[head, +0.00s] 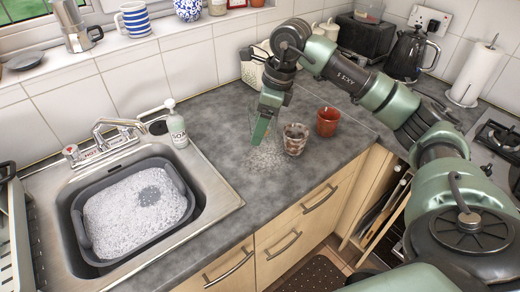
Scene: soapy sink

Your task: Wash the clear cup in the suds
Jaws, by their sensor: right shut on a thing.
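The suds fill a dark grey basin (78,226) set in the steel sink at left; white foam (130,212) covers its water, with a darker gap in it. My right gripper (262,138) points down over the worktop, right of the sink. It is shut on a see-through, faintly outlined thing (266,157), which looks like the clear cup with whitish specks; its edges are hard to make out. A brown, blotchy cup (295,139) stands upright just right of it, and a red-brown cup (328,121) stands farther right. My left gripper is out of view.
A soap bottle (176,123) and the tap (118,130) stand behind the sink. A black kettle (408,52), a toaster (364,38) and a paper roll (474,74) stand at the back right. The worktop between sink and cups is clear.

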